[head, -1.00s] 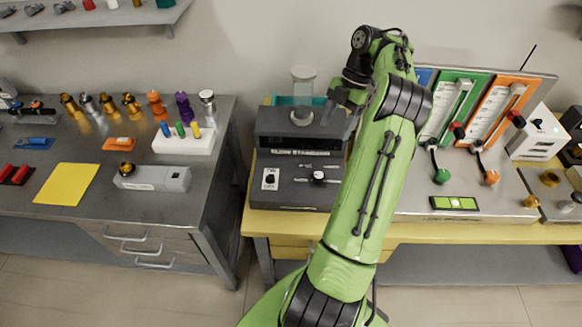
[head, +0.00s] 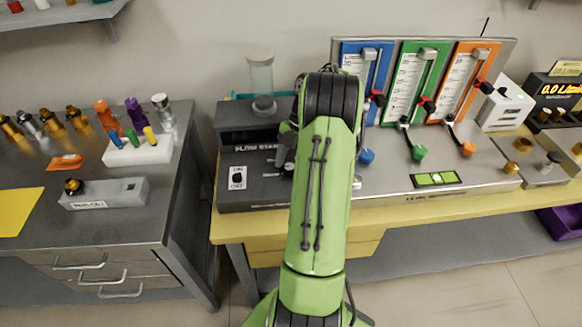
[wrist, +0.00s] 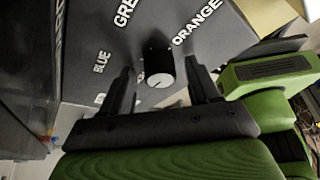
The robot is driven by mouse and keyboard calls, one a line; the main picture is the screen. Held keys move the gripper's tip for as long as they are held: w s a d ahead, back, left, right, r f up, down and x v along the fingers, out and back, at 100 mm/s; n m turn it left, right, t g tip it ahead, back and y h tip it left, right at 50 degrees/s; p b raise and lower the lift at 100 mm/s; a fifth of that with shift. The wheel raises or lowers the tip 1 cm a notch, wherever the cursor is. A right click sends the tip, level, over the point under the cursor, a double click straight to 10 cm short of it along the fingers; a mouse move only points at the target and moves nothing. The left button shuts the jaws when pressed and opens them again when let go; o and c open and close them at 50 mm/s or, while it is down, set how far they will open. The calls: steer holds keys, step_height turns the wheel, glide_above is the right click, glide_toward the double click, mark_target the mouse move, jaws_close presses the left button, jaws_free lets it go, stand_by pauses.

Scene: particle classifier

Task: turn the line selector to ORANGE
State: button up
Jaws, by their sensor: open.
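The line selector is a black knob with a silver face (wrist: 160,75) in the wrist view, on a dark panel (wrist: 90,30) lettered BLUE, GREEN (partly cut off) and ORANGE. A small dark mark shows on its face, but I cannot tell which label it points at. My gripper (wrist: 163,88) is open, one finger on each side of the knob. Gaps show between the knob and both fingers. In the head view my green arm covers the knob and most of my gripper, in front of the dark flow stand (head: 250,190).
A clear cylinder (head: 261,75) stands on the flow stand. Right of my arm are blue, green and orange gauge panels (head: 420,75) with coloured-knob levers. The left bench (head: 120,220) holds a white rack (head: 138,150) and a grey box (head: 103,193).

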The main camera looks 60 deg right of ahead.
steer(key=shift+r, duration=0.1)
steer(key=c, duration=1)
steer(key=shift+c, duration=0.2)
